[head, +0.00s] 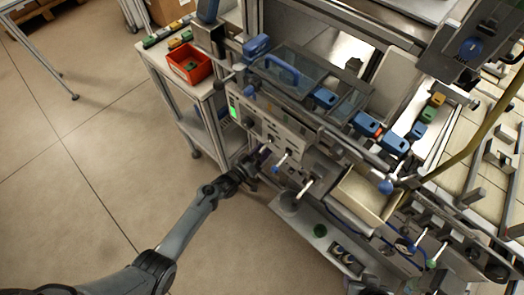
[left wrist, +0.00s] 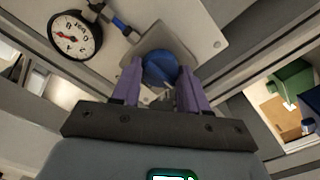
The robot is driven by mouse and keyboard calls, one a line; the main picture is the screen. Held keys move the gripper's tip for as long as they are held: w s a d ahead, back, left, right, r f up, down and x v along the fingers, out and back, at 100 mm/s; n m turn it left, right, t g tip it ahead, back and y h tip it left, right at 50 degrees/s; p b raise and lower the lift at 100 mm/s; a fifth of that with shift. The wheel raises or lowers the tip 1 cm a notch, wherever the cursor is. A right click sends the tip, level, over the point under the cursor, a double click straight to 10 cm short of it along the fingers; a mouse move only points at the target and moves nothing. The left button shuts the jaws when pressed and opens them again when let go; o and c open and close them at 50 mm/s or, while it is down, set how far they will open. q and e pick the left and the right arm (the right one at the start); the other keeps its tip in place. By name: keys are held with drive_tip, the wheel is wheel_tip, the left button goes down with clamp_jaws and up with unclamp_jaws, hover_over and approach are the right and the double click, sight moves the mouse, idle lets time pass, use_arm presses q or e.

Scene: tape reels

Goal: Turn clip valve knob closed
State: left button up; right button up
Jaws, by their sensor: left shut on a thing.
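The blue valve knob (left wrist: 160,68) is on a pale plate in the left wrist view, between the two purple fingers of my left gripper (left wrist: 160,82). The fingers are shut on the knob from both sides. In the head view my left gripper (head: 258,160) is at the front face of the machine, below its grey control panel (head: 268,126). The knob is hidden or too small to make out there. My right gripper is not in view.
A round pressure gauge (left wrist: 75,36) with a red needle sits left of the knob, with a blue fitting (left wrist: 124,27) between. White levers (head: 307,187) stick out right of my gripper. A red bin (head: 189,66) stands on a side cart.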

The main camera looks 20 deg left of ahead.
use_arm(q)
drive_tip(key=o, duration=1.1)
drive_tip(key=shift+c, duration=0.2)
drive_tip(key=shift+s, duration=0.1)
drive_tip(key=p+v, duration=0.2)
drive_tip(key=v, duration=0.8)
drive_tip(key=shift+s+a+p, duration=0.15)
drive_tip(key=shift+s+p, duration=0.15)
drive_tip(key=shift+p, duration=0.1)
